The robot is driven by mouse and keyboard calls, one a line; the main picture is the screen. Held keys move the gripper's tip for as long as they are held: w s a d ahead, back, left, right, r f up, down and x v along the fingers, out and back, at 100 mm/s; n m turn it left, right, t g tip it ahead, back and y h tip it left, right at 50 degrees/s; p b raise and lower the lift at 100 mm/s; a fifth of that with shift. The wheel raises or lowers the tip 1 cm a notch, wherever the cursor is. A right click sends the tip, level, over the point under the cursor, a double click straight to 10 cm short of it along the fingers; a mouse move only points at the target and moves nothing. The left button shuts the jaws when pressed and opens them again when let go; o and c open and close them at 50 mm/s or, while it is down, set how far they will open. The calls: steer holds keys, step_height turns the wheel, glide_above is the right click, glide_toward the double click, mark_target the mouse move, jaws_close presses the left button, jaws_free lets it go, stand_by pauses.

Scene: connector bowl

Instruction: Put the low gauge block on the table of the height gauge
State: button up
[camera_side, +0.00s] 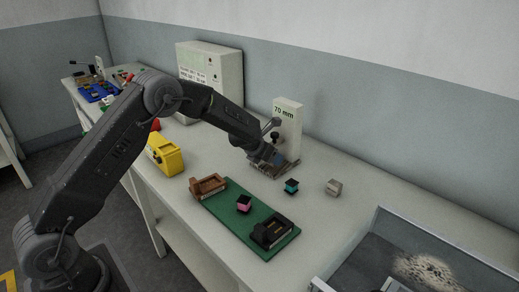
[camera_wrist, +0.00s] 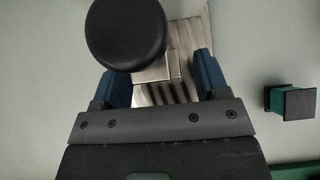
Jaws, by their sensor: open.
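The height gauge (camera_side: 288,122) is a pale upright marked "70 mm" with a grey metal table (camera_side: 287,170) at its foot. My gripper (camera_side: 264,156) is low over this table. In the wrist view its blue fingers (camera_wrist: 163,68) are open and apart, with the ribbed metal table (camera_wrist: 182,92) between them. A small pale metal piece (camera_wrist: 158,72) shows between the fingers, partly under a round black disc (camera_wrist: 126,30). I cannot tell whether it is the low gauge block or part of the gauge. A small grey block (camera_side: 334,187) lies on the bench to the right.
A teal block with a black top (camera_side: 291,187) stands near the gauge. A yellow device (camera_side: 165,155) is at left. A framed tray (camera_side: 345,250) is at front right.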

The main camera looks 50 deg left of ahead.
steer(key=s+r+n+t+y, duration=0.2)
steer(key=s+r+n+y, duration=0.4)
steer(key=s+r+n, duration=1.6)
steer(key=s+d+n+g+h, duration=0.2)
steer(key=s+d+n, duration=0.4)
steer(key=s, duration=0.4)
steer(key=s+d+n+g+h, duration=0.3)
steer(key=s+d+n, duration=0.3)
steer(key=s+n, duration=0.2)
steer(key=shift+s+f+h, duration=0.15)
steer(key=shift+s+h, duration=0.35)
steer(key=shift+s, duration=0.4)
